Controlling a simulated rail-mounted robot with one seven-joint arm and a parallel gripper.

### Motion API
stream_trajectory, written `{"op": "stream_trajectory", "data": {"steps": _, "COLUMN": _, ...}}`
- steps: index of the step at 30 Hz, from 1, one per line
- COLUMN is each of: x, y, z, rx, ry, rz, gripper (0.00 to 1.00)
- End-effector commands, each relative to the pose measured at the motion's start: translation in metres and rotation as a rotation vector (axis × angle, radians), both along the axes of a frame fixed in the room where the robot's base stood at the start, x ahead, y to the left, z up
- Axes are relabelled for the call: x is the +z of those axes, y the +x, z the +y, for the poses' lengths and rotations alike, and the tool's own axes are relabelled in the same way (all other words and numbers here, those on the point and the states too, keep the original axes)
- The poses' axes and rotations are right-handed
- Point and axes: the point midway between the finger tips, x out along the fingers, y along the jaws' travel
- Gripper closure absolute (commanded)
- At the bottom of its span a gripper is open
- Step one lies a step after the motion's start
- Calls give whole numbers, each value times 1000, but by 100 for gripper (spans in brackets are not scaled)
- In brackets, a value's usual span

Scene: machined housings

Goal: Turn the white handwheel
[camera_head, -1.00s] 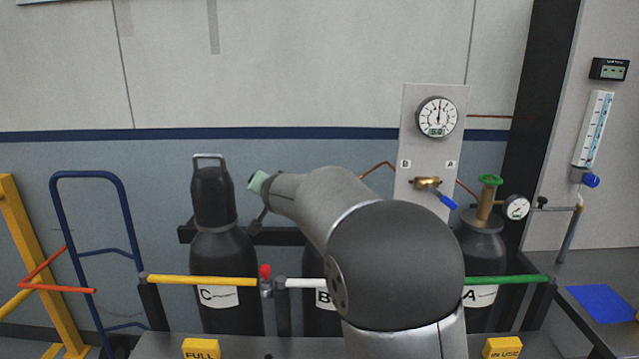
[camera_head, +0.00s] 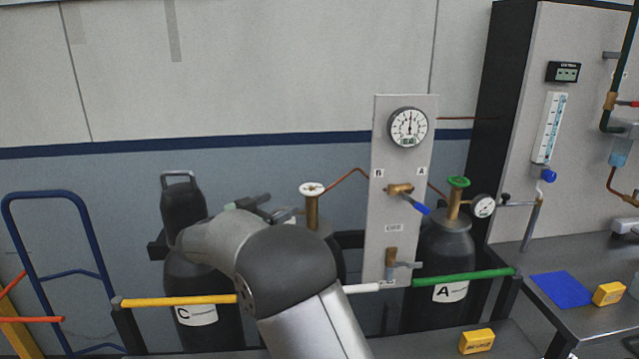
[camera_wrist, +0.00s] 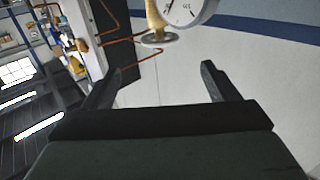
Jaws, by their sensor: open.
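The white handwheel (camera_head: 312,189) sits on top of a brass valve stem on the middle gas cylinder, behind the rail. In the wrist view, which is roughly upside down, a pale handwheel (camera_wrist: 160,39) on a brass stem shows beyond the fingertips, near a round gauge (camera_wrist: 186,9). My gripper (camera_head: 272,207) is left of the handwheel and slightly lower in the head view, apart from it. In the wrist view my gripper (camera_wrist: 160,76) has its two fingers wide apart with nothing between them. My arm hides part of the middle cylinder.
Cylinder C (camera_head: 197,284) stands left; cylinder A (camera_head: 443,255) with a green handwheel (camera_head: 458,182) stands right. A panel (camera_head: 389,233) with a gauge and valves stands close right of the white handwheel. The yellow rail (camera_head: 180,300) and green rail (camera_head: 463,277) cross in front.

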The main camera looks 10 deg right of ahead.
Motion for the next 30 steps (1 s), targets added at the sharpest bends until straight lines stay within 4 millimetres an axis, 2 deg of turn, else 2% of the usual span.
{"op": "stream_trajectory", "data": {"steps": 3, "x": 4, "y": 16, "z": -23, "rx": -5, "ry": 0, "rz": 2, "gripper": 19}}
{"op": "stream_trajectory", "data": {"steps": 16, "x": 3, "y": 71, "z": -95, "rx": -3, "ry": 2, "rz": 4, "gripper": 19}}
{"op": "stream_trajectory", "data": {"steps": 22, "x": 2, "y": 86, "z": -114, "rx": -1, "ry": 2, "rz": 2, "gripper": 19}}
{"op": "stream_trajectory", "data": {"steps": 30, "x": 0, "y": 90, "z": -120, "rx": 0, "ry": 2, "rz": 1, "gripper": 19}}
